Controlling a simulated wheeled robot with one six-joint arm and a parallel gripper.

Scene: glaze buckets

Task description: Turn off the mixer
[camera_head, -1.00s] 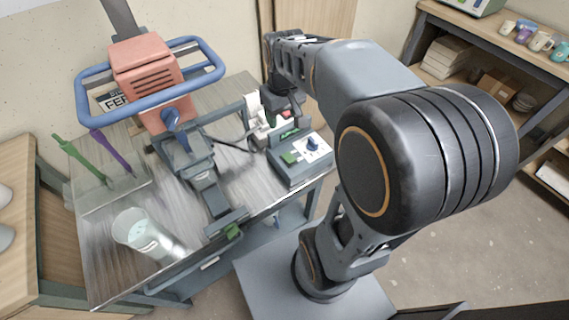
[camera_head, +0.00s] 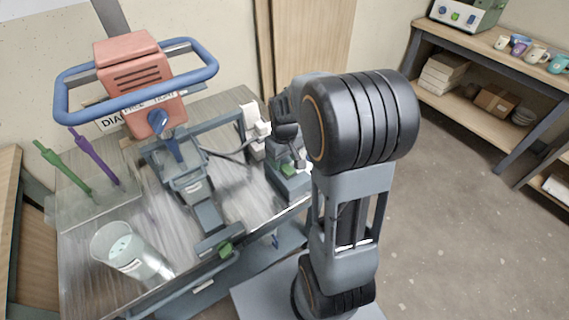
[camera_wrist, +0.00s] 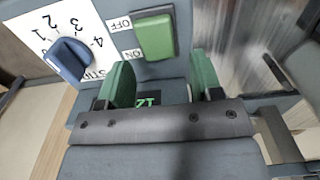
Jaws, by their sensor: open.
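The mixer (camera_head: 140,82) stands at the left of the workbench, with a salmon-coloured motor housing and a blue loop handle. Its grey control box (camera_head: 287,183) is partly hidden by my arm in the head view. In the wrist view the box shows a green rocker switch (camera_wrist: 155,37), with OFF and ON labels beside it, and a blue knob (camera_wrist: 70,58) on a numbered dial. I cannot tell which way the rocker is pressed. My gripper (camera_wrist: 161,78) is open and empty, its green fingertips apart, just below the rocker in the picture. Contact is not clear.
A clear bucket (camera_head: 128,252) stands at the bench's front left. Green and purple stirrers (camera_head: 98,158) stand behind it. A shelf unit (camera_head: 470,108) with cups and boxes is at the right. The floor (camera_head: 450,210) between bench and shelf is clear.

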